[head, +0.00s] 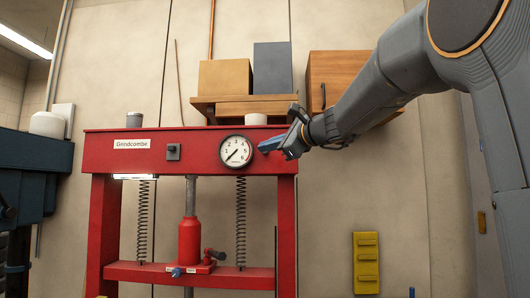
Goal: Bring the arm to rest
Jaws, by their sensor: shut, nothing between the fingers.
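My arm (380,95) reaches in from the upper right of the head view, in front of the wall. My gripper (268,148) is at its left end, pointing left. Its blue-tipped fingers are shut with nothing held. The tips show just right of the round dial gauge (235,151) on the red press frame (200,150). I cannot tell whether they touch the red crossbeam or hang in front of it.
The red press holds a red bottle jack (190,240) between two springs. Boxes (225,77) sit on a wooden shelf (200,103) behind. A yellow wall rack (366,262) is at lower right. Dark blue machinery (35,180) stands at left.

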